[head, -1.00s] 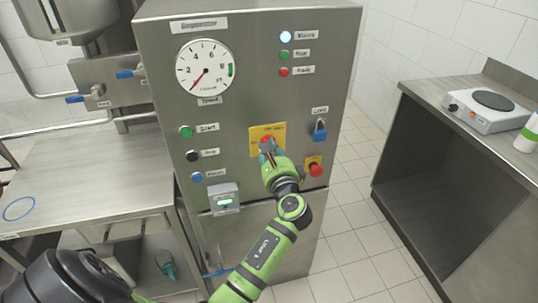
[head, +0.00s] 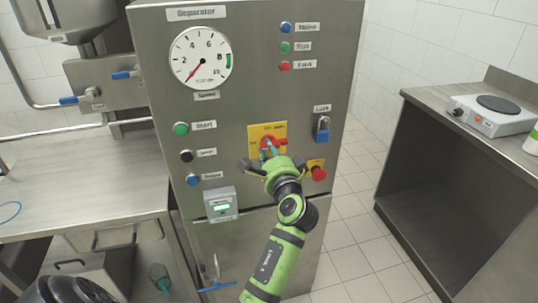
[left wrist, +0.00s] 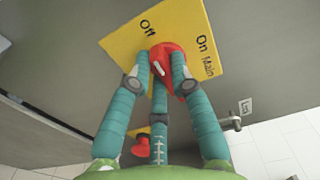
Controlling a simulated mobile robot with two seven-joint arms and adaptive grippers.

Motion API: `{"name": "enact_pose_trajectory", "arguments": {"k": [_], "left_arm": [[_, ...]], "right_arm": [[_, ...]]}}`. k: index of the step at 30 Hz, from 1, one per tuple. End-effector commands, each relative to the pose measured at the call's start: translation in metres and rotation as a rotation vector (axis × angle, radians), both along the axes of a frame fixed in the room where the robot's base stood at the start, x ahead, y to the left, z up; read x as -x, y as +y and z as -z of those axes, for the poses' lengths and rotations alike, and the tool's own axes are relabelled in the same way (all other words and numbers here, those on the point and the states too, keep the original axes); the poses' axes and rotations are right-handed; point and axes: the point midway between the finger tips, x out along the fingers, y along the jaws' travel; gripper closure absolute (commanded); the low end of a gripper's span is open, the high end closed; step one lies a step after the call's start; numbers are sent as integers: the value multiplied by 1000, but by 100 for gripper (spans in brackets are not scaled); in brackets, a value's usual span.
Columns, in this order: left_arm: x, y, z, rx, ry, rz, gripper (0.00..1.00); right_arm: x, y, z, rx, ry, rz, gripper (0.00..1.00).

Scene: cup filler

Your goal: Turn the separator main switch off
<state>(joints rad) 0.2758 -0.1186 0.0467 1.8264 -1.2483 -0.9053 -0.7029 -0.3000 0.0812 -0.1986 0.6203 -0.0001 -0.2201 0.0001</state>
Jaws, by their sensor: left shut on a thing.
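The separator main switch (left wrist: 168,58) is a red rotary knob on a yellow plate (head: 256,130) on the front of the steel separator cabinet. In the left wrist view the plate reads Off at upper left and On and Main at right. The white mark on the knob lies on its Off-side half. My left gripper (head: 268,151) has its teal fingers closed around the knob, which they partly cover. The Mains lamp (head: 286,28) at the top of the cabinet is dark blue and looks unlit. My right gripper is not in view.
A red emergency button (head: 318,173) and a blue padlock (head: 322,130) sit close to the right of the switch. Start (head: 181,128) and other buttons and a small display box (head: 221,204) are at left. Steel tables stand on both sides.

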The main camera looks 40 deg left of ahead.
Motion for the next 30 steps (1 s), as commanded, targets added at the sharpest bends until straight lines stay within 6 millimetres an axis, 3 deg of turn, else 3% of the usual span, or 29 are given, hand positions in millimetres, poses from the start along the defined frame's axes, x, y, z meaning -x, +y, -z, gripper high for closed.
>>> {"name": "enact_pose_trajectory", "arguments": {"k": [17, 18, 19, 30], "left_arm": [[0, 0, 0, 23, -26, 0, 100], [0, 0, 0, 23, -26, 0, 67], [0, 0, 0, 23, -26, 0, 55], [0, 0, -2, 21, -24, 0, 55]], "right_arm": [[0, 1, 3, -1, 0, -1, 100], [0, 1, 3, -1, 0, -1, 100], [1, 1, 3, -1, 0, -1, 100], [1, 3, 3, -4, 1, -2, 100]]}}
